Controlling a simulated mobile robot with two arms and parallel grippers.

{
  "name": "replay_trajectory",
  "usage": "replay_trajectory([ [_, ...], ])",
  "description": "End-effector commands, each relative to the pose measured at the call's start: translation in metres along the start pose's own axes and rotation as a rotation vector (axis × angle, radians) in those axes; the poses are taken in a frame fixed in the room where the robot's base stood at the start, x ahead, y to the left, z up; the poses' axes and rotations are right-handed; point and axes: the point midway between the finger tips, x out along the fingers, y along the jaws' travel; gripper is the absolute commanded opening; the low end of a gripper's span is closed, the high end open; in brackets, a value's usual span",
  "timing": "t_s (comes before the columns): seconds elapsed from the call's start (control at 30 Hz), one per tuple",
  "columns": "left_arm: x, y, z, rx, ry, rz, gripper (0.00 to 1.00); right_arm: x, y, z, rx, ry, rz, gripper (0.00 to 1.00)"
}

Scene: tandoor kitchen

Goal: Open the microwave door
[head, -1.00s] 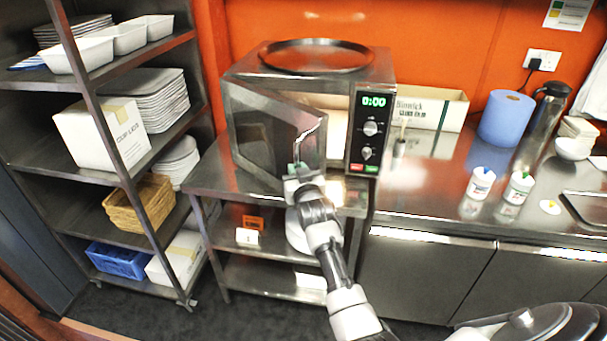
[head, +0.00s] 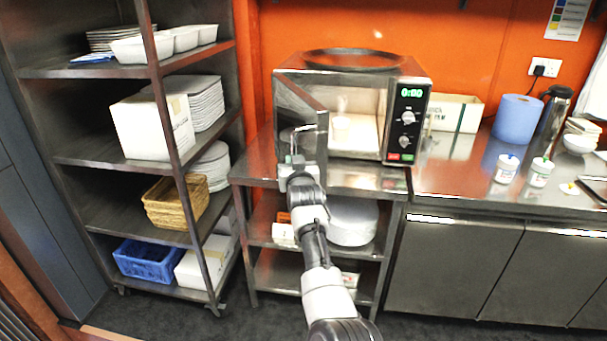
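The steel microwave (head: 345,82) stands on a steel table, its front facing me. Its dark door (head: 297,118) is hinged on the left and stands wide open, swung out towards me. The lit cavity (head: 362,128) shows, with a pale cup-like thing (head: 341,131) inside. My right gripper (head: 294,160) is at the free edge of the door, shut on the thin metal door handle (head: 304,130); the fingertips are small and partly hidden. The arm reaches up from the bottom of the view. My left gripper is not in view.
A round dark tray (head: 352,59) lies on top of the microwave. A shelf rack (head: 158,240) with dishes and boxes stands close on the left. On the right, the counter (head: 455,185) holds two small tubs, a blue roll (head: 517,120) and a flask.

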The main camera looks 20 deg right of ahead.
Motion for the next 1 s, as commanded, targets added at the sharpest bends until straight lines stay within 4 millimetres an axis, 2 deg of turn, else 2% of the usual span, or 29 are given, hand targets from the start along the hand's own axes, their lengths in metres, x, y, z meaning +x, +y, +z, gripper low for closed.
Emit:
replay_trajectory([
  [0.47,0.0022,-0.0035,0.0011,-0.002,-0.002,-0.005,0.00,0.0032,-0.0015,-0.0070,-0.004,0.013,0.007,0.00],
  [0.5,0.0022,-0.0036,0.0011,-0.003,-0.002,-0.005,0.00,0.0032,-0.0015,-0.0072,-0.004,0.013,0.007,0.23],
  [0.63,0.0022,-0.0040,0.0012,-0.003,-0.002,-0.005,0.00,0.0031,-0.0016,-0.0058,-0.003,0.010,0.007,0.43],
  [1.0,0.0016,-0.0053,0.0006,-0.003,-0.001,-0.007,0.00,0.0025,-0.0015,-0.0028,-0.001,0.004,0.006,0.43],
])
